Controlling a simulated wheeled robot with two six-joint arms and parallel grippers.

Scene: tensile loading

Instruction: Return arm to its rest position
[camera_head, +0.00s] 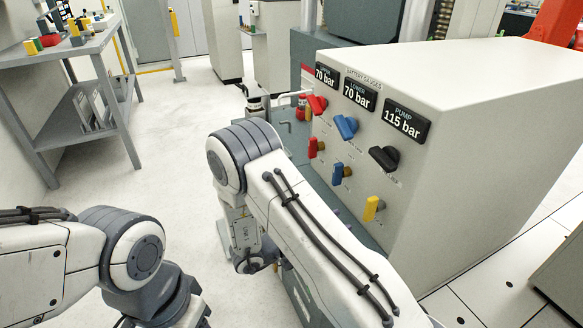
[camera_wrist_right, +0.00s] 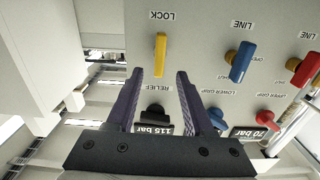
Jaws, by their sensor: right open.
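My right gripper (camera_wrist_right: 157,74) is open in the right wrist view, its two dark fingers apart with nothing held. The yellow LOCK lever (camera_wrist_right: 160,54) on the panel shows beyond and between the fingertips. It also shows in the head view (camera_head: 371,208). The black RELIEF knob (camera_wrist_right: 153,113) shows between the fingers, lower in the wrist view. In the head view my right arm bends in front of the console, and its gripper is mostly hidden behind it. My left arm shows at lower left; its gripper is out of view.
The white console (camera_head: 440,130) carries red, blue, black and yellow controls. Its gauges read 70 bar, 70 bar and 115 bar (camera_head: 403,122). A grey bench (camera_head: 75,55) with small coloured items stands at the far left. Open floor (camera_head: 165,140) lies between bench and console.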

